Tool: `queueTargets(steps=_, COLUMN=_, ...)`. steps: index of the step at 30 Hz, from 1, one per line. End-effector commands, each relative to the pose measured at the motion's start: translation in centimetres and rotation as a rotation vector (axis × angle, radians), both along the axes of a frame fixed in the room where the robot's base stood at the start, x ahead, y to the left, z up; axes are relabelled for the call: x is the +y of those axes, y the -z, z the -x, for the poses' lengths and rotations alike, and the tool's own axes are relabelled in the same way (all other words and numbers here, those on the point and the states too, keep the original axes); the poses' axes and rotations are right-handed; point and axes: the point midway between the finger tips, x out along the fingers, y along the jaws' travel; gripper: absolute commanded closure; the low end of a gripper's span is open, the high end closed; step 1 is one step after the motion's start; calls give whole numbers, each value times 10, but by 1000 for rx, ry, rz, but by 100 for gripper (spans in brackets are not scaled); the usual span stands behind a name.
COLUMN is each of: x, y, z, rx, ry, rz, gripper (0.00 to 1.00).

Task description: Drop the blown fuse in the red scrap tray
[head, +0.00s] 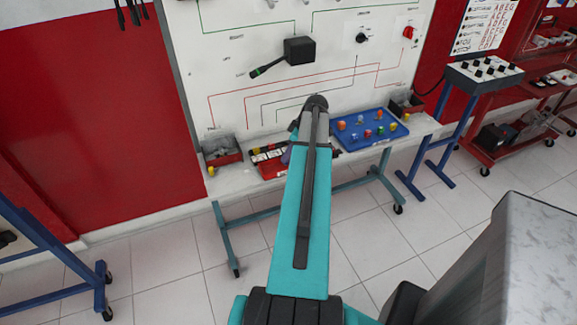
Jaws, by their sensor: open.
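A red tray (268,171) lies on the shelf below the white panel, left of my arm. Dark and small yellow items show in or at it, and my arm hides its right side. A blue tray (362,143) right of my arm holds several small coloured pieces, orange, red, green and yellow among them. The pieces are too small to tell whether one is a blown fuse. My teal arm reaches from the bottom of the head view up to the shelf. Its links cover its far end, and I cannot make out my gripper.
A grey-and-red bin (222,152) stands at the shelf's left end, another bin (405,104) at its right. The white panel (225,65) rises behind, with a black switch box (299,50). A blue-legged stand (455,115) and red cart (500,140) are right.

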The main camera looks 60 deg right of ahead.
Motion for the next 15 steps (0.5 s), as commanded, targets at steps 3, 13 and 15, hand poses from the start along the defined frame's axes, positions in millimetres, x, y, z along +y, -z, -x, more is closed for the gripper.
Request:
queueTargets(steps=3, x=-1, y=-6, z=3, rx=0, ry=0, rz=1, gripper=59)
queueTargets(steps=13, x=-4, y=-37, z=17, rx=0, ry=2, rz=2, gripper=59)
queueTargets(steps=15, x=-4, y=-45, z=20, rx=0, ry=2, rz=1, gripper=59)
